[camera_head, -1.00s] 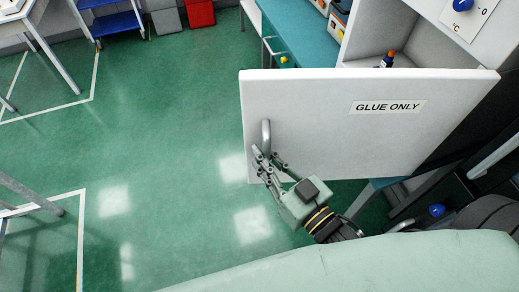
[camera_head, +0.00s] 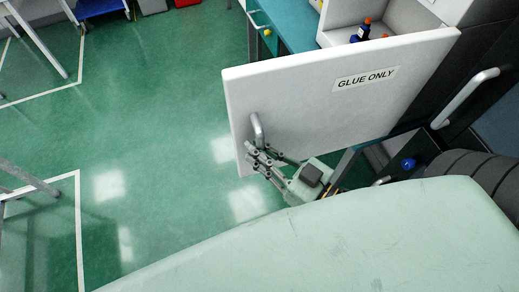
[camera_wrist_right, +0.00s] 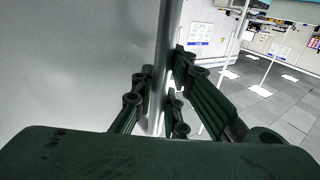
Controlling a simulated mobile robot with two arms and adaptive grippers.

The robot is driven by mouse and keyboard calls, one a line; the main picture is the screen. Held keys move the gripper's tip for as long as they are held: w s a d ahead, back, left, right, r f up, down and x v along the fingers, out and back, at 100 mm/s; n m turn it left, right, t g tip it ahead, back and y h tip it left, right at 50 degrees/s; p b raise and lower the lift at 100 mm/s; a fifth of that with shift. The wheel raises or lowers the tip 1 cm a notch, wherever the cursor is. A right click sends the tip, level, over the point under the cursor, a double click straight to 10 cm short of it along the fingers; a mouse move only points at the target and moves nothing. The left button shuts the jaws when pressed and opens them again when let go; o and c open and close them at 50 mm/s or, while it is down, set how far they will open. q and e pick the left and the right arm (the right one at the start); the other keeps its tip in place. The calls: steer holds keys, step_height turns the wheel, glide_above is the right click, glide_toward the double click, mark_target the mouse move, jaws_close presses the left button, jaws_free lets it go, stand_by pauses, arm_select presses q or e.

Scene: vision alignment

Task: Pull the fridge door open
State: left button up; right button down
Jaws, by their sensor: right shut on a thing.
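The white fridge door (camera_head: 300,110) with a "GLUE ONLY" label (camera_head: 366,77) stands swung open in the head view, its inner shelf space (camera_head: 400,18) showing behind it. A grey metal handle (camera_head: 257,130) is on the door's outer face near its left edge. My right gripper (camera_head: 259,152) is shut on the handle's lower part. In the right wrist view the handle (camera_wrist_right: 168,50) runs upright between the fingers (camera_wrist_right: 160,102), with the door face (camera_wrist_right: 70,60) on the left. My left gripper is not in view.
A teal bench (camera_head: 290,22) is behind the door. My pale green body fills the bottom. Green floor (camera_head: 150,110) on the left is clear, with a metal-legged table (camera_head: 35,38) at far left.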

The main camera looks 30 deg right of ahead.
steer(key=c, duration=1.8)
jaws_free()
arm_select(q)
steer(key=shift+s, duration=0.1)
arm_select(e)
steer(key=shift+o, duration=0.4)
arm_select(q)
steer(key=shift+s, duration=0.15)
arm_select(e)
steer(key=v, duration=0.7)
steer(key=shift+s, duration=0.25)
steer(key=shift+d+f, duration=0.1)
steer(key=shift+d, duration=0.05)
